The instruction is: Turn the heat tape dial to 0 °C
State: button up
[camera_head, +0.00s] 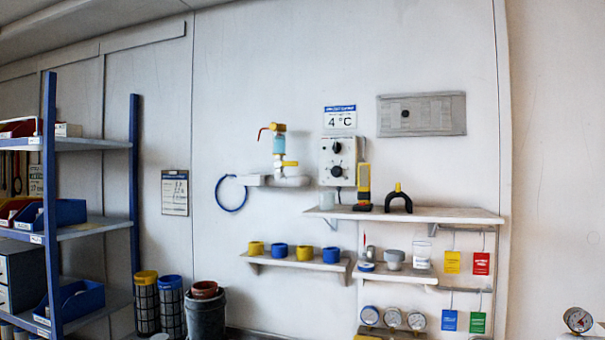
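A pale control box (325,158) is fixed to the wall right of centre. It carries two round black dials, an upper dial (337,147) and a lower dial (336,171). The labels and pointer marks are too small to read, so I cannot tell which is the heat tape dial or what it is set to. My gripper is not in view, and nothing touches the dials.
A yellow and black handheld device (364,183) stands close at the box's lower right, on a wall shelf (445,215). White piping (290,181) with yellow-handled valves is to the left. A lower shelf (300,263) holds yellow and blue cups. A blue rack (135,180) stands far left.

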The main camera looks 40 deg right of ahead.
aim_at(337, 171)
jog(key=z, duration=1.15)
